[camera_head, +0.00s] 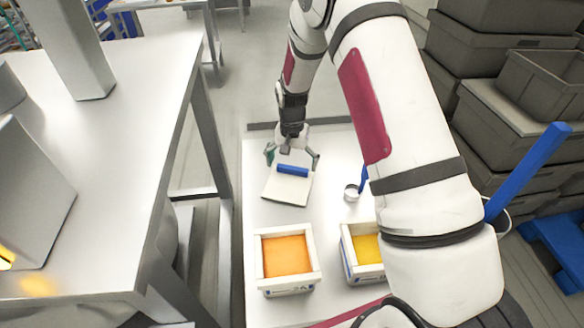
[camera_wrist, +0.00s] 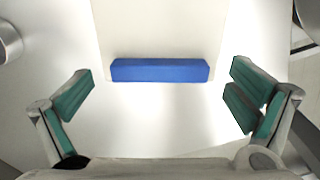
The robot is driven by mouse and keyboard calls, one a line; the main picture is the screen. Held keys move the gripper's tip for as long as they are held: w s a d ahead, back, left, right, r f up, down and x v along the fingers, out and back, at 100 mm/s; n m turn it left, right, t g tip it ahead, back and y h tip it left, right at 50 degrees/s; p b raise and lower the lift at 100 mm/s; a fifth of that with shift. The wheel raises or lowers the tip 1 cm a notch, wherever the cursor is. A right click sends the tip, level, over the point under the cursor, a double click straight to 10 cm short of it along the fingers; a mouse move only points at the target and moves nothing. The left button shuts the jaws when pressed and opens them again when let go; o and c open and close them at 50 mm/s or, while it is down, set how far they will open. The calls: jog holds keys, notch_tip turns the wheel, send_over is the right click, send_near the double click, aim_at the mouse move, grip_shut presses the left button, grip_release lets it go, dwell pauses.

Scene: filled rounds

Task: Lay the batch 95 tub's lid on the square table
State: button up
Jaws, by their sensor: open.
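A white square lid with a blue bar handle (camera_head: 288,189) lies flat on the white table (camera_head: 262,218). My gripper (camera_head: 291,160) is above the lid's far side, open and empty. In the wrist view the lid (camera_wrist: 155,28) and its blue handle (camera_wrist: 160,70) lie ahead of the open fingers (camera_wrist: 160,95), between them but not touched. A white tub with orange filling (camera_head: 287,257) stands open nearer to me. A second white tub with yellow filling (camera_head: 368,250) stands to its right, partly hidden by my arm. The batch markings are too small to read.
A small round metal cup with a blue handle (camera_head: 352,192) stands right of the lid. A large steel table (camera_head: 120,130) is at left. Grey crates (camera_head: 520,100) are stacked at right, near a blue post (camera_head: 528,172).

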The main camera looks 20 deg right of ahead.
jog(key=s+r+n+t, duration=0.1)
jog(key=s+r, duration=0.1)
jog(key=r, duration=0.8)
jog(key=s+r, duration=0.3)
jog(key=r, duration=0.7)
jog(key=s+a+r+n+t, duration=0.1)
jog(key=s+r+n, duration=0.1)
jog(key=s+r, duration=0.7)
jog(key=s+r+n+t, duration=0.2)
jog(key=s+r+n, duration=0.1)
jog(key=s, duration=1.5)
jog(key=shift+s+a+r+n+t+b, duration=0.2)
jog(key=shift+s+a+n+t+b, duration=0.15)
jog(key=shift+a+n+t, duration=0.1)
